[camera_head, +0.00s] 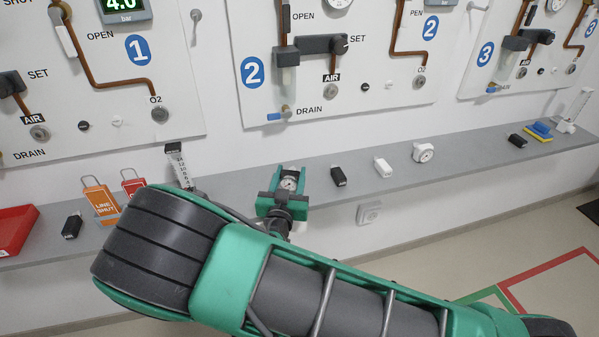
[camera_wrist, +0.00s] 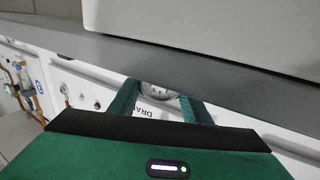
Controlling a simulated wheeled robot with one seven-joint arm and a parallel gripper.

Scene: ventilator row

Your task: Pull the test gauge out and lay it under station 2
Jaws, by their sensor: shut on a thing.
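My gripper (camera_head: 288,188) is shut on the test gauge (camera_head: 290,181), a small round dial with a pale face. In the wrist view the gauge (camera_wrist: 158,92) shows between the two green fingers, its lower part hidden by my gripper. In the head view they are in front of the grey shelf, below the left part of the station 2 panel (camera_head: 370,85). I cannot tell whether the gauge touches the shelf. The station 2 drain fitting (camera_head: 286,111) is above it, with clear space between.
The grey shelf (camera_head: 240,184) runs under the panels. A black block (camera_head: 338,176), a white block (camera_head: 383,167) and a white round-dial device (camera_head: 423,151) stand right of my gripper. Red and orange tags (camera_head: 101,200) and a red tray (camera_head: 14,228) are at left.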

